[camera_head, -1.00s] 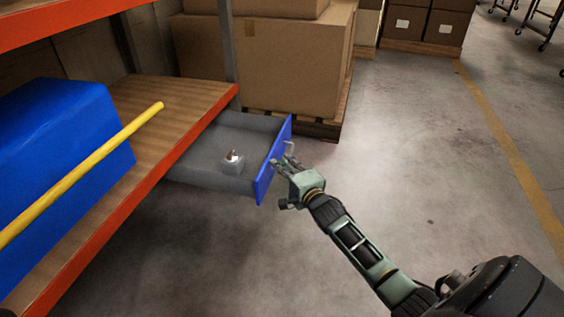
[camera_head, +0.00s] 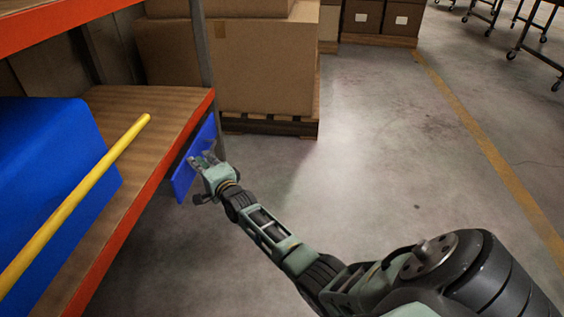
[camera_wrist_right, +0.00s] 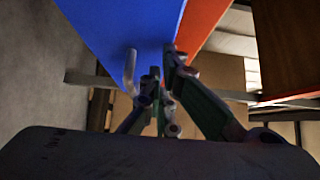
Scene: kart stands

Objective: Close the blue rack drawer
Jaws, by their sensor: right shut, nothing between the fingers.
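The blue drawer front (camera_head: 187,172) stands against the orange edge of the rack (camera_head: 140,195) in the head view, with no grey drawer body showing behind it. My right gripper (camera_head: 203,160) is shut and empty, its fingertips at the front's outer face. In the right wrist view the blue front (camera_wrist_right: 115,25) fills the upper left, next to the orange rack edge (camera_wrist_right: 205,22). A pale curved handle (camera_wrist_right: 131,72) sits beside my fingers (camera_wrist_right: 160,85), which do not appear to grasp it. Whether the front is fully flush, I cannot tell. My left gripper is out of view.
A large blue box (camera_head: 50,170) and a yellow bar (camera_head: 75,195) are on the rack shelf at left. Cardboard boxes on a pallet (camera_head: 265,65) stand behind the rack. The concrete floor (camera_head: 390,180) to the right is clear, with a yellow line.

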